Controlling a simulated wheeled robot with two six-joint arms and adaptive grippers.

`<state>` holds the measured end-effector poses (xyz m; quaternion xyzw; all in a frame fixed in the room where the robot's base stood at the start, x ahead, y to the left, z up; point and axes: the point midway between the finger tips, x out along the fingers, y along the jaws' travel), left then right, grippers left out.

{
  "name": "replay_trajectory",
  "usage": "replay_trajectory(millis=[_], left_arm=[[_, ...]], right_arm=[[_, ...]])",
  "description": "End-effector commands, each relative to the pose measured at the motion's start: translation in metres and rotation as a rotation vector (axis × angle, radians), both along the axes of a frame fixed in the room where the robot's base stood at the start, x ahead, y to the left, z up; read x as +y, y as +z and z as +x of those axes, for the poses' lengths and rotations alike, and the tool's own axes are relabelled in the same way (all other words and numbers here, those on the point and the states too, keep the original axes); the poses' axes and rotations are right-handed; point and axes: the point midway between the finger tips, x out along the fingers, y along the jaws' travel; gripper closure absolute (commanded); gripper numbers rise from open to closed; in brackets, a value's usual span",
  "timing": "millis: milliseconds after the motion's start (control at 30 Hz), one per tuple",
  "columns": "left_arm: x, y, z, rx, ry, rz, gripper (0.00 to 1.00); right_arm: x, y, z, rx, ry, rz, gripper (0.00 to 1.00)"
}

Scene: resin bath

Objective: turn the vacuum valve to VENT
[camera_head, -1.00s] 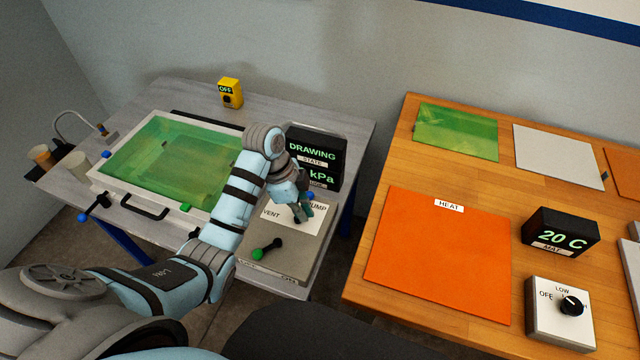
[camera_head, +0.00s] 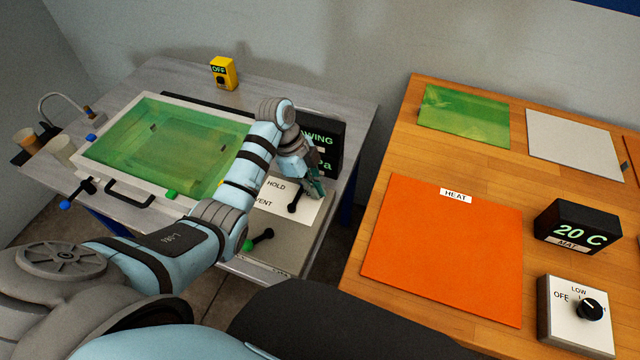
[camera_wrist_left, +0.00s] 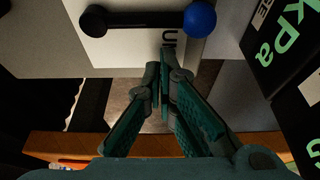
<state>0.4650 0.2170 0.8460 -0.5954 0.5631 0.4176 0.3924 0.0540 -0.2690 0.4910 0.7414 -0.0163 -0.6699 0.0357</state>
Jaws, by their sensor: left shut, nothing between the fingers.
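The vacuum valve is a black lever (camera_head: 294,204) on a white plate (camera_head: 272,206) marked HOLD and VENT in the head view. In the left wrist view the lever (camera_wrist_left: 145,19) runs from a black hub to a blue ball (camera_wrist_left: 200,18). The ball end lies by a partly hidden label, of which "UM" shows, so the lever seems to point at PUMP. My left gripper (camera_head: 318,192) is shut and empty beside the valve and hides the ball in the head view. In the wrist view its fingertips (camera_wrist_left: 160,78) are apart from the lever. My right gripper is not in view.
A black display (camera_head: 325,135) stands behind the valve, partly hidden by my arm. A green-knobbed lever (camera_head: 258,240) sits in front of the plate. The green resin bath (camera_head: 165,150) is to the left. The wooden table (camera_head: 380,150) with an orange mat is to the right.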

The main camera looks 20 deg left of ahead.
Motion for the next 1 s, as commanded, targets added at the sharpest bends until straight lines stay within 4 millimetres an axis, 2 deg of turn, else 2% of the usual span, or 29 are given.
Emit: replay_trajectory(millis=[133,533,1000], left_arm=[[0.011,-0.002,0.0,-0.001,-0.001,0.001,1.0],[0.013,-0.001,-0.001,-0.001,0.001,0.0,1.0],[0.025,0.0,-0.004,-0.001,0.092,0.0,1.0]], right_arm=[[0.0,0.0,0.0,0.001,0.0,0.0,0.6],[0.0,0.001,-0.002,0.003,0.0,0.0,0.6],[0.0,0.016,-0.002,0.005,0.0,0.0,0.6]])
